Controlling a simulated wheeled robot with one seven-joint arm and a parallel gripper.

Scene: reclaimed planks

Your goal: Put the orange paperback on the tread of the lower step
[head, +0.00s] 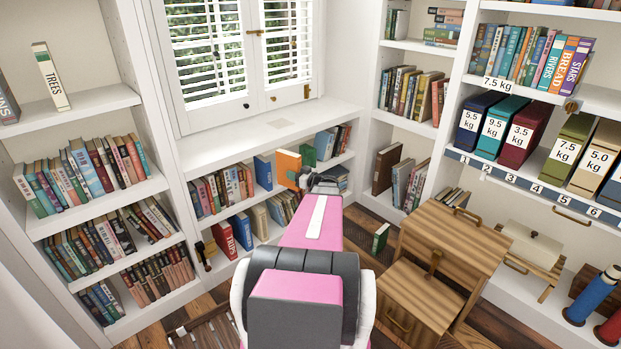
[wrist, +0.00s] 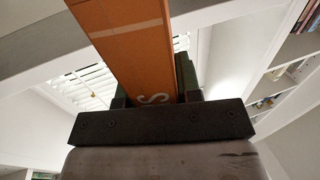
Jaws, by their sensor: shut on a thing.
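The orange paperback (head: 287,168) is in front of the low shelves under the window, with its orange cover showing. It also fills the upper middle of the wrist view (wrist: 128,45), where a pale letter shows near its lower end. My gripper (head: 304,181) is shut on it at its end; the fingers also show in the wrist view (wrist: 155,98). My pink arm hides part of the area below. The wooden step unit stands at the right, with an upper step (head: 455,238) and a lower step (head: 418,292) in front of it. The lower tread looks largely bare.
A small green book (head: 380,237) stands on the floor left of the steps. A wooden stand with a pale box (head: 532,245) is right of them. Blue and red cylinders (head: 592,295) are at the lower right. Full bookshelves line the walls. A slatted wooden thing (head: 205,330) lies bottom left.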

